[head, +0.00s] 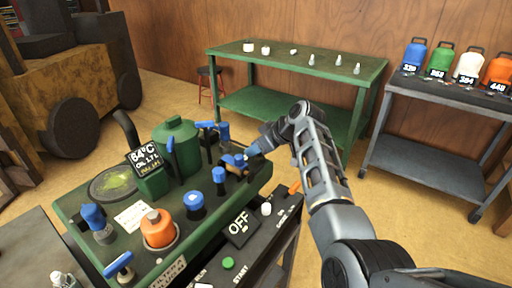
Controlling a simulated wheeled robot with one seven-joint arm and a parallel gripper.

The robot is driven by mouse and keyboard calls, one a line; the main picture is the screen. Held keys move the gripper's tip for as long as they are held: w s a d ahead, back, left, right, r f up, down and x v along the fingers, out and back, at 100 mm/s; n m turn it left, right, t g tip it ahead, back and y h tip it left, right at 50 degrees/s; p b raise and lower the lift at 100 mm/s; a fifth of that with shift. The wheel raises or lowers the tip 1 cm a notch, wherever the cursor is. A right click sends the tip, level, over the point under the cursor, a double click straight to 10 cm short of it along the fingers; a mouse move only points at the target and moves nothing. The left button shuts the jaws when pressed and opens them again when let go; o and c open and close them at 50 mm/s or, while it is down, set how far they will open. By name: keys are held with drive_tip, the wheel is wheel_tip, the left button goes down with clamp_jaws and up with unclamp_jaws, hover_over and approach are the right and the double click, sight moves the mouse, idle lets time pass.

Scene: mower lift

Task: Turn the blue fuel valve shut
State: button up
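A green machine deck (75,213) carries several blue-topped fittings. A blue handle (233,160) sits on a dark, brownish fitting at its right end; it may be the fuel valve, but I read no label on it. My gripper (251,151) reaches down from the right, its tip at or just beside this handle. The fingers are small and partly merge with the blue part, so I cannot tell whether they touch or grip it. Other blue parts are a T-handle (118,264), a tilted blue cap (93,215) and two round-topped blue knobs (195,199) (219,175).
An orange cap (158,228), a green tank (176,148) and a 64°C display (146,158) crowd the deck. A control panel with an OFF sign (239,226) runs along its front. A green workbench (290,60) and a grey table with coloured bottles (450,88) stand behind.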

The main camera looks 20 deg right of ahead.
drive_tip(key=shift+w+f, duration=0.1)
clamp_jaws()
idle(0.4)
